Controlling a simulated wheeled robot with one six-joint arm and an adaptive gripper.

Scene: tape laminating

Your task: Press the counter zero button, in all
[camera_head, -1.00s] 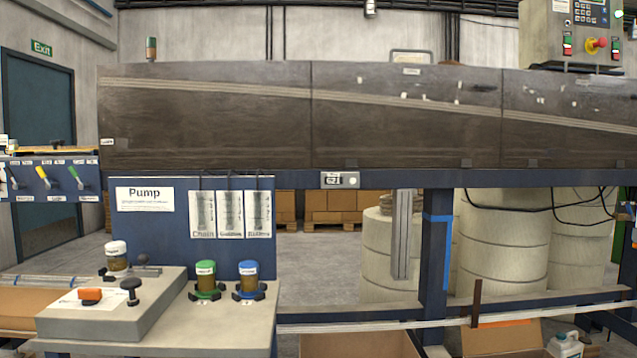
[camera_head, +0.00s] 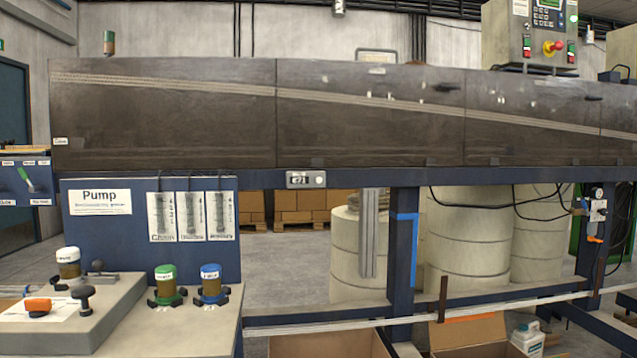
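A small grey counter (camera_head: 299,180) with a dark display and a round white button (camera_head: 320,180) at its right end is fixed to the blue beam of the machine, near the middle of the head view. The display digits are too small to read for sure. Nothing touches the button. My gripper is not in view.
A pump station (camera_head: 110,315) with a white, a green and a blue capped jar stands at lower left, before a blue Pump panel (camera_head: 85,225). Long dark machine covers (camera_head: 170,130) run above the beam. A control box (camera_head: 530,40) stands at upper right. Open cardboard boxes (camera_head: 470,335) lie below.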

